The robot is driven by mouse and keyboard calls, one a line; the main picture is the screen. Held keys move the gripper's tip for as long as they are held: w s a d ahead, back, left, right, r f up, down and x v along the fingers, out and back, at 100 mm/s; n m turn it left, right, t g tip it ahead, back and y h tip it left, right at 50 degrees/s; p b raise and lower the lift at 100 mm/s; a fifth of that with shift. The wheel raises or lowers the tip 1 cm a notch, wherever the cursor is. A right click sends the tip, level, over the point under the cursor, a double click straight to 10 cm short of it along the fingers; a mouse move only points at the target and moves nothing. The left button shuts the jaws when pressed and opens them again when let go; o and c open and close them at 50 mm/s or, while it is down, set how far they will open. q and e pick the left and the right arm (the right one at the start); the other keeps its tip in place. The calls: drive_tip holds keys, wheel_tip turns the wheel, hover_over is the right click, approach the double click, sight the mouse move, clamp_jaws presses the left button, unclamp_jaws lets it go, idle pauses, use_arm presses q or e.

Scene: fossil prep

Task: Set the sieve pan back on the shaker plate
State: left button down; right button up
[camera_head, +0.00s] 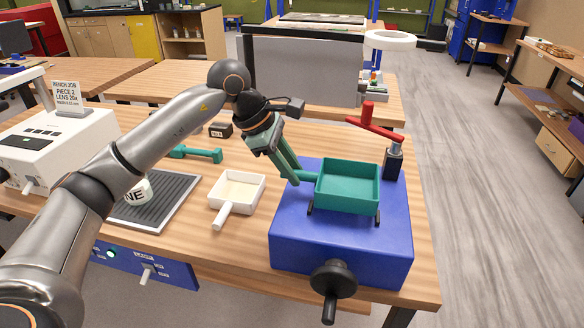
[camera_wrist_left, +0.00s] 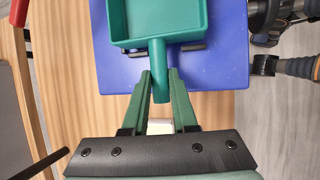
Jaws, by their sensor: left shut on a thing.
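The green square sieve pan (camera_head: 348,188) is over the top of the blue shaker box (camera_head: 290,240), about level, with its handle pointing left. Black rails (camera_head: 378,218) show at the pan's lower edge; I cannot tell whether the pan touches them or hovers just above. My left gripper (camera_head: 296,178) is shut on the pan's handle, which lies between its green fingers (camera_wrist_left: 160,90) in the left wrist view. That view shows the near part of the pan (camera_wrist_left: 158,42) over the blue top. My right gripper is not in view.
A red T-handle (camera_head: 372,122) stands behind the shaker, and a black crank wheel (camera_head: 333,278) sticks out in front. A cream pan (camera_head: 240,190) lies to the left, beside a grey ribbed mat (camera_head: 172,212). A green tool (camera_head: 196,153) lies farther back.

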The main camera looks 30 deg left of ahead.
use_arm(q)
drive_tip(key=shift+f+b, duration=0.5)
drive_tip(key=shift+f, duration=0.3)
drive_tip(key=shift+r, duration=0.1)
drive_tip(key=c, duration=0.6)
unclamp_jaws()
drive_tip(key=shift+r, duration=0.1)
wheel_tip(320, 180, up, 7)
drive_tip(key=p, duration=0.6)
